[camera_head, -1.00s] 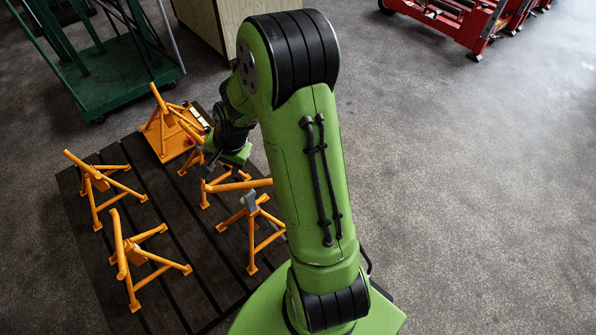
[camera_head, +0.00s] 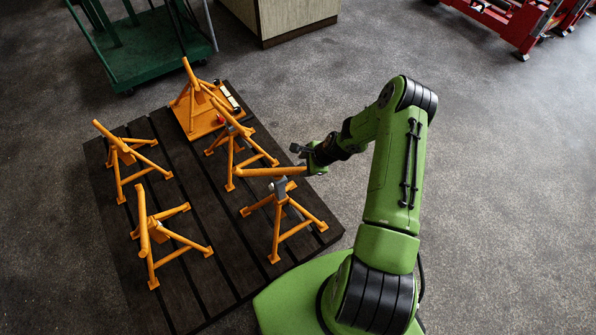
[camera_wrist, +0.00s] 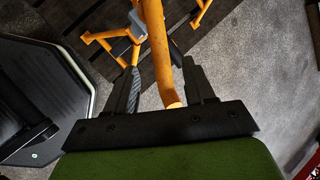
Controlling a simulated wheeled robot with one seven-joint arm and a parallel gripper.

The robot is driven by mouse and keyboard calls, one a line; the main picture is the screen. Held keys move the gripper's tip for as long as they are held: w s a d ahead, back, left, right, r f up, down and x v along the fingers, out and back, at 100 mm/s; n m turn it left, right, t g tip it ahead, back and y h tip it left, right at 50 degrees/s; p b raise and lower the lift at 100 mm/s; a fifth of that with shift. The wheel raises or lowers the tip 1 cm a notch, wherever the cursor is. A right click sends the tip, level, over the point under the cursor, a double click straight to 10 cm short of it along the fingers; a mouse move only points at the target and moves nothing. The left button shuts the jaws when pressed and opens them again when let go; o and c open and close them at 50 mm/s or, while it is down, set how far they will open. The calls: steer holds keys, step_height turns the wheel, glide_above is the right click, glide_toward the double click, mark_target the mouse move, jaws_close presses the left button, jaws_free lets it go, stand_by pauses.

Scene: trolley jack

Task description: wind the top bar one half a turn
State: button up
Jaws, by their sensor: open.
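An orange bar (camera_head: 272,171) sticks out to the right from an orange stand (camera_head: 232,160) in the middle of the dark slatted platform. My gripper (camera_head: 304,158) is at the bar's right end, with my arm reaching in from the right. In the wrist view the bar (camera_wrist: 158,50) runs down between the two dark fingers of my gripper (camera_wrist: 160,88), its end near the palm. The fingers are open, with a gap on each side of the bar. The bar's joint with the stand is not clear from here.
Several other orange stands stand on the platform (camera_head: 180,235), one with a grey head (camera_head: 279,187) just below the bar. An orange plate (camera_head: 198,117) is at the back. A green trolley (camera_head: 150,60) and a cabinet (camera_head: 300,15) are behind.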

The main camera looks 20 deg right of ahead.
mark_target(296, 170)
steer(key=b+x, duration=0.1)
steer(key=x, duration=0.6)
steer(key=shift+b, duration=0.4)
steer(key=shift+c, duration=0.5)
jaws_close()
